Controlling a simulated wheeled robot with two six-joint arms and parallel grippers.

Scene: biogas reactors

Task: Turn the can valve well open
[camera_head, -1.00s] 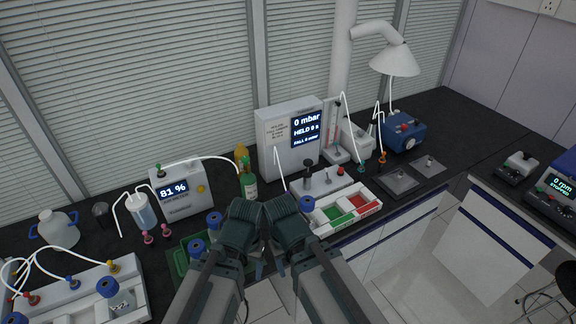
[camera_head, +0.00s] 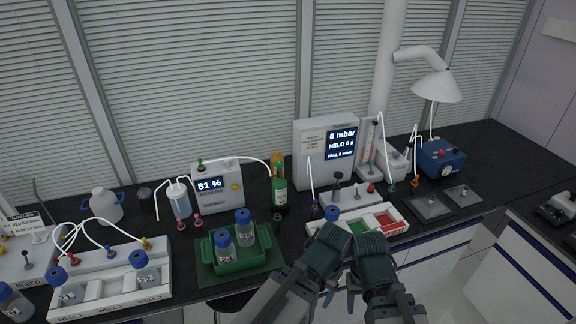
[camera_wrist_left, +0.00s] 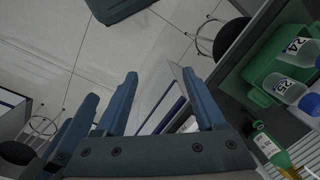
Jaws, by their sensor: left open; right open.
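I cannot tell for certain which fitting is the can valve. A white jug-like can (camera_head: 105,206) with blue handles stands at the back left; no valve is clear on it. A pale block with knobs (camera_head: 350,196) stands before the grey pressure box (camera_head: 326,153), which reads 0 mbar. My left gripper (camera_head: 328,296) and right gripper (camera_head: 353,302) hang side by side at the bench's front edge, fingers pointing down. Both are away from these fittings. In the left wrist view, my left gripper (camera_wrist_left: 161,80) is open with nothing between its fingers.
A green rack (camera_head: 240,262) holds labelled blue-capped bottles. A white well station (camera_head: 105,300) with tubes is front left. A red-and-green tray (camera_head: 385,222) lies just behind my grippers. The 81 % meter (camera_head: 216,186), green bottle (camera_head: 279,190) and blue box (camera_head: 442,158) stand further back.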

